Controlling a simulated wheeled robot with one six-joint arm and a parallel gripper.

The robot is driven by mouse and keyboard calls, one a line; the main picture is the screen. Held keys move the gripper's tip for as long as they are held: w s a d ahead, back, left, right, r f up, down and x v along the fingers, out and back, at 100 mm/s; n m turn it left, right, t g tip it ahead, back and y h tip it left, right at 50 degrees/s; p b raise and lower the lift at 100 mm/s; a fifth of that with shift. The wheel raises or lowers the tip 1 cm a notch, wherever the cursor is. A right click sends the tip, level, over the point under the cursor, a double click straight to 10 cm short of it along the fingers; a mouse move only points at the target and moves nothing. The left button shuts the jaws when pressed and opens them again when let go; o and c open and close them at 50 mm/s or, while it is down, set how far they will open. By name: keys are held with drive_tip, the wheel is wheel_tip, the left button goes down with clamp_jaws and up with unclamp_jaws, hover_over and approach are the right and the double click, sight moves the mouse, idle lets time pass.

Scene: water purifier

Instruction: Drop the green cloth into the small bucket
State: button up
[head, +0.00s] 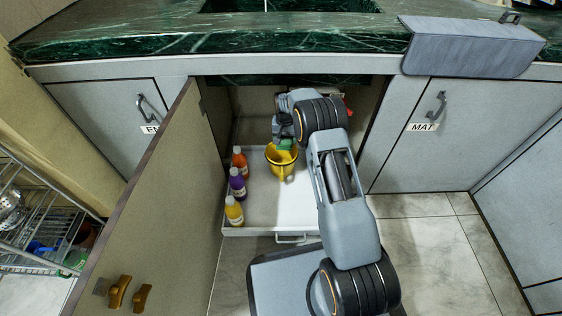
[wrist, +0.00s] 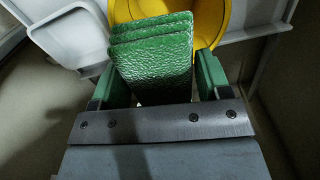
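The green cloth (wrist: 152,55) looks like a folded, layered pad with a rough surface. In the wrist view it fills the space between the two green fingers of my gripper (wrist: 160,76), which appears shut on it. The small bucket (head: 282,163) is yellow and stands upright in the pulled-out drawer. It also shows in the wrist view (wrist: 225,24), behind the cloth's far end. In the head view, a bit of green at my gripper (head: 285,146) is at the bucket's rim. The cloth hides part of the bucket, and how deep the cloth reaches cannot be told.
Orange (head: 240,162), purple (head: 237,184) and yellow (head: 234,211) bottles stand along the left side of the white drawer (head: 295,207). An open cabinet door (head: 160,210) is at left.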

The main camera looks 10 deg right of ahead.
drive_tip(key=o, duration=0.5)
drive_tip(key=shift+r, duration=0.1)
